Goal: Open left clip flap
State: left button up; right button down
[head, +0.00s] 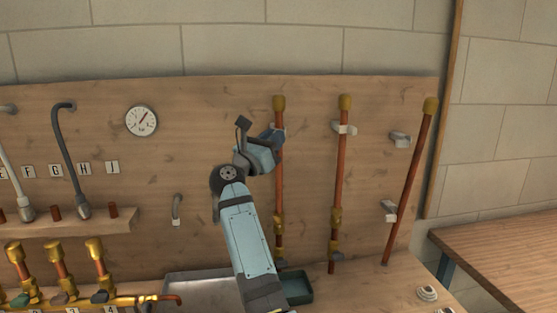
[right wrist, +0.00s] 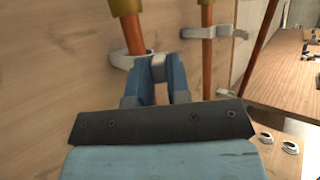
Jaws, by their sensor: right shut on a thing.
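The left copper pipe (head: 279,185) stands upright against the wooden board. In the right wrist view a pale clip (right wrist: 121,59) wraps around this pipe (right wrist: 133,35). In the head view my gripper mostly hides this clip. My right gripper (head: 277,138) is at the clip, in front of the pipe's upper part. In the right wrist view its blue fingers (right wrist: 162,72) are close together on the clip's right end, shut on the flap. The flap itself is mostly hidden between the fingers. My left gripper is not in view.
A middle pipe (head: 340,175) stands in its own clip (head: 345,129). A right pipe (head: 411,175) leans, apart from its upper clip (head: 400,139). A gauge (head: 141,121) and grey hose (head: 66,155) are left. A tray (head: 195,286) lies below; a wooden table (head: 510,245) is right.

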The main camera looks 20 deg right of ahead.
pick_arm(q)
jog(key=b, duration=0.1)
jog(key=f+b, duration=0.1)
jog(key=b, duration=0.1)
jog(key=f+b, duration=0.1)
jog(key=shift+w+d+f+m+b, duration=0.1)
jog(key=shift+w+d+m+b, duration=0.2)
jog(key=shift+b, duration=0.1)
pick_arm(e)
jog(key=m+g, duration=0.2)
jog(key=g, duration=0.1)
jog(key=w+a+m+g+h, duration=0.1)
jog(key=m+g, duration=0.1)
jog(key=g, duration=0.2)
jog(key=a+m+g+h, duration=0.1)
jog(key=m+g, duration=0.1)
jog(key=g, duration=0.2)
jog(key=shift+w, duration=0.3)
jog(key=shift+g, duration=0.4)
jog(key=c, duration=1.1)
grip_release()
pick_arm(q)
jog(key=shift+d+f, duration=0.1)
